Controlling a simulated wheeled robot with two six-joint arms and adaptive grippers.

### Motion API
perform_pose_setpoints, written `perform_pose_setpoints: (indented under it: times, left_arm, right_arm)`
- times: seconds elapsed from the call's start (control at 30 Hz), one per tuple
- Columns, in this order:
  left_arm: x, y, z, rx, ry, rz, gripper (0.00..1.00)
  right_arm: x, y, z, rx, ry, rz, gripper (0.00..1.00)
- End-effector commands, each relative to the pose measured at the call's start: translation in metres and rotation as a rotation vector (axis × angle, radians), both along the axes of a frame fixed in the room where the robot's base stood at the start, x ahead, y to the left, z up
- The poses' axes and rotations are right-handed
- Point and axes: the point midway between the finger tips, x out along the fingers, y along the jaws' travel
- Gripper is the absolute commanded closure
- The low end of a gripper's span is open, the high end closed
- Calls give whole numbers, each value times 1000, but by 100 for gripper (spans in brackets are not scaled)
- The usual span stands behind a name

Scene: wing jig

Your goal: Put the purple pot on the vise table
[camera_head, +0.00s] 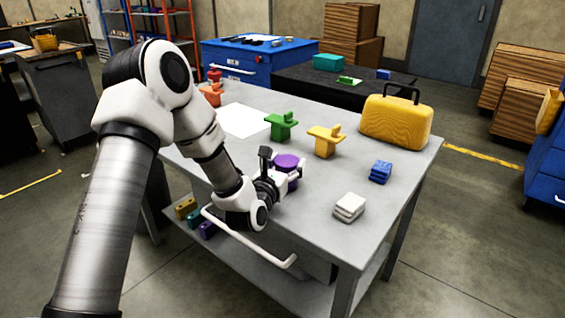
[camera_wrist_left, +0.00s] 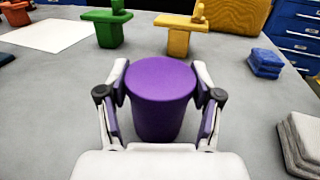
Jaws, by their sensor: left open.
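The purple pot (camera_head: 287,161) stands upright on the grey metal table (camera_head: 303,214), near its front left edge. In the left wrist view the pot (camera_wrist_left: 161,95) sits between the two fingers of my left gripper (camera_wrist_left: 161,78), with one finger on each side. The gripper (camera_head: 276,178) is open around it, low over the table; I cannot tell if either finger touches. The gripper hides part of the pot in the head view. I cannot tell for sure which surface is the vise table. My right gripper is not in view.
A green part (camera_head: 281,127), a yellow part (camera_head: 325,140), a yellow case (camera_head: 396,122), blue blocks (camera_head: 380,172) and white blocks (camera_head: 349,207) stand on the grey table. A dark table (camera_head: 300,80) and blue cabinet (camera_head: 232,60) stand behind. A dark workbench (camera_head: 55,75) stands far left.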

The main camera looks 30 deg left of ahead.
Motion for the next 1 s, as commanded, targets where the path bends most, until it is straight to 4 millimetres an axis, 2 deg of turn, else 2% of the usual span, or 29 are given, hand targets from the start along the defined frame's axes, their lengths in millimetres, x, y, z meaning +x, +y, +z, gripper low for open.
perform_pose_setpoints:
  times: [0.03,0.07,0.37,0.4,0.43,0.73,0.83,1.0]
  left_arm:
    - [0,-1,-2,0,-2,-1,75]
    - [0,-1,-1,-1,-2,-1,81]
    - [0,-1,-5,-1,-2,0,81]
    - [0,-1,-3,0,-2,-1,21]
    - [0,-1,-3,0,-2,-1,10]
    - [0,-1,-2,0,-2,-1,10]
    - [0,-1,3,0,-2,-1,10]
    - [-29,-6,0,-4,-2,-1,10]
  right_arm:
    - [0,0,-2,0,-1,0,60]
    - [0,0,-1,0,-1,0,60]
    - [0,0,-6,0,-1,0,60]
    - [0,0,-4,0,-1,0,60]
    - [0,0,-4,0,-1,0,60]
    - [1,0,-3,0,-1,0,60]
    - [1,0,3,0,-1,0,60]
    - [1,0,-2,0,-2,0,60]
